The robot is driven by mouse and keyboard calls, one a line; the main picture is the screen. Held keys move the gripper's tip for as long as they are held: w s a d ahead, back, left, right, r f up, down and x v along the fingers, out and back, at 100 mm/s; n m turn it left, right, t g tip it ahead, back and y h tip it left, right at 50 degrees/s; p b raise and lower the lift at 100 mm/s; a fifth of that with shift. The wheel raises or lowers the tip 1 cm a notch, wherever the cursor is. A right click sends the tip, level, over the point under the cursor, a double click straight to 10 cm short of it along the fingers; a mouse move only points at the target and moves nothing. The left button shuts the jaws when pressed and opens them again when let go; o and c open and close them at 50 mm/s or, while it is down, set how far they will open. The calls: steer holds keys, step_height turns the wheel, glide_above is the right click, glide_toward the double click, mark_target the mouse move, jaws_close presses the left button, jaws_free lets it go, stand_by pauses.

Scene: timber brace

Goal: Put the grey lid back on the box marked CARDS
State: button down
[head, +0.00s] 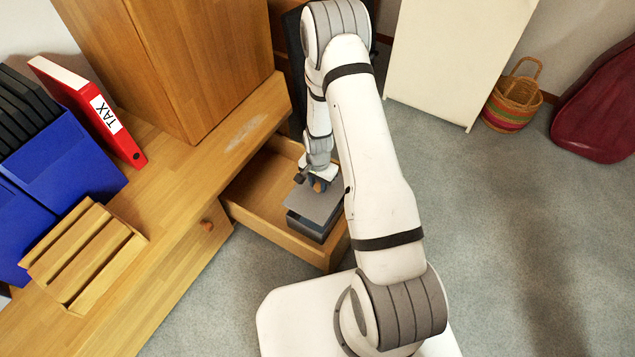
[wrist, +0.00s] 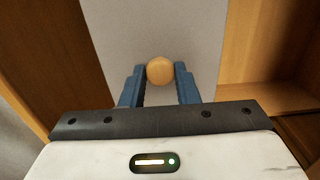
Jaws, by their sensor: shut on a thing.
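The grey lid (head: 322,206) is a flat plate, over a dark box (head: 308,230) in the open drawer. In the wrist view the lid (wrist: 150,30) fills the middle, with a round wooden knob (wrist: 160,71) on it. My gripper (head: 319,186) is above the lid, and its blue fingers (wrist: 160,85) are shut on the knob from both sides. I cannot tell whether the lid rests on the box or is slightly above it. No CARDS marking is readable; most of the box is hidden under the lid.
The wooden drawer (head: 262,190) stands open from the low bench (head: 190,215), its walls around the box. A tall wooden cabinet (head: 190,60), a red TAX binder (head: 92,112) and blue file holders (head: 65,165) stand on the bench. Open carpet (head: 500,220) lies to the right.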

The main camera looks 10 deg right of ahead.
mark_target(318, 193)
steer(key=shift+f+b, duration=1.9)
steer(key=shift+f, duration=0.9)
steer(key=shift+f+b, duration=0.45)
steer(key=shift+f, duration=0.05)
steer(key=c, duration=1)
jaws_free()
steer(key=shift+c, duration=0.2)
steer(key=shift+o, duration=0.5)
steer(key=o, duration=0.4)
steer(key=shift+r, duration=0.1)
steer(key=shift+r+p, duration=2.7)
steer(key=shift+r, duration=1.2)
